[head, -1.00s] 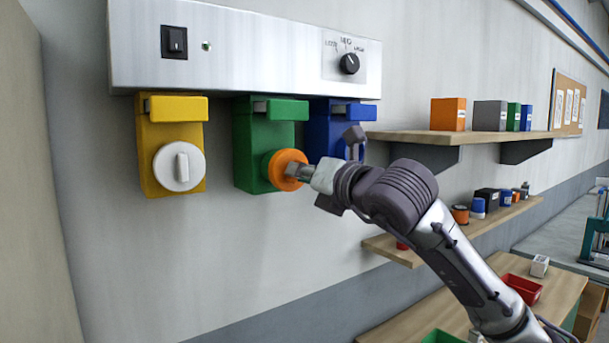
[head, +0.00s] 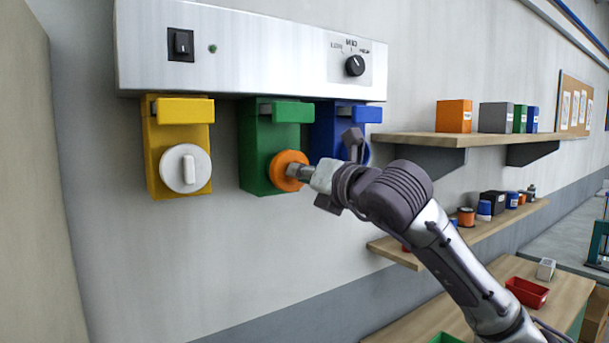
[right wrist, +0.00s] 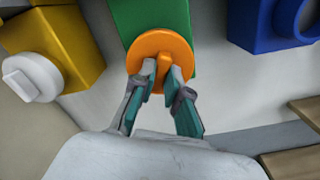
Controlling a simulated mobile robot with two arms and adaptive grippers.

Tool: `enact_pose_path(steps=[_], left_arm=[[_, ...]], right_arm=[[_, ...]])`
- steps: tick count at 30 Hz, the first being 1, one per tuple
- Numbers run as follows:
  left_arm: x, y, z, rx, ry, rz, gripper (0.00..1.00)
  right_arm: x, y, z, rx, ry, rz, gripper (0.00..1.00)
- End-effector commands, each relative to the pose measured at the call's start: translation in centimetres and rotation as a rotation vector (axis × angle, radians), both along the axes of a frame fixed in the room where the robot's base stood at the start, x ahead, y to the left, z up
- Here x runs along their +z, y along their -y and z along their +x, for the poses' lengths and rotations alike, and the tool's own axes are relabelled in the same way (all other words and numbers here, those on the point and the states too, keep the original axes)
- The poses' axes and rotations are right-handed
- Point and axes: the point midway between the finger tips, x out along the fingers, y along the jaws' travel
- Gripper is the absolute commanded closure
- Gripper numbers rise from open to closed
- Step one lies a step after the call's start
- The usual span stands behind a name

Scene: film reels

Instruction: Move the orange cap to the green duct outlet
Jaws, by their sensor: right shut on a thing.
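The orange cap (head: 288,170) is at the front of the green duct outlet (head: 262,145), over its lower part. My right gripper (head: 296,172) is shut on the cap. In the right wrist view, the fingers of my right gripper (right wrist: 168,80) grip the raised grip bar of the orange cap (right wrist: 152,50), and the green outlet (right wrist: 150,15) is right behind it. I cannot tell whether the cap is fully seated. My left gripper is not in view.
To the left, the yellow outlet (head: 163,120) carries a white cap (head: 185,168). To the right, the blue outlet (head: 328,125) is partly hidden by my right arm. A metal panel (head: 250,50) with a switch and knob is above. Shelves (head: 465,138) stand at right.

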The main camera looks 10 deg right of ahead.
Motion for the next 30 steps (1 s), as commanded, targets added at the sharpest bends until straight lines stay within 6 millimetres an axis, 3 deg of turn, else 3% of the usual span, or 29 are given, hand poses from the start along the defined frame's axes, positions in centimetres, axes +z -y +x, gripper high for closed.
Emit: enact_pose_path(steps=[28, 29, 30], left_arm=[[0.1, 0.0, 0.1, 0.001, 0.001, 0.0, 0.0], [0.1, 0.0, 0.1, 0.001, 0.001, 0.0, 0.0], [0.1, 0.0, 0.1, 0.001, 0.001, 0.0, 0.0]], right_arm=[[0.1, -0.5, 1.2, 0.0, 0.002, -0.001, 0.96], [0.1, -0.5, 1.2, 0.0, 0.002, -0.001, 0.83], [0.1, -0.5, 1.2, 0.0, 0.002, -0.001, 0.76]])
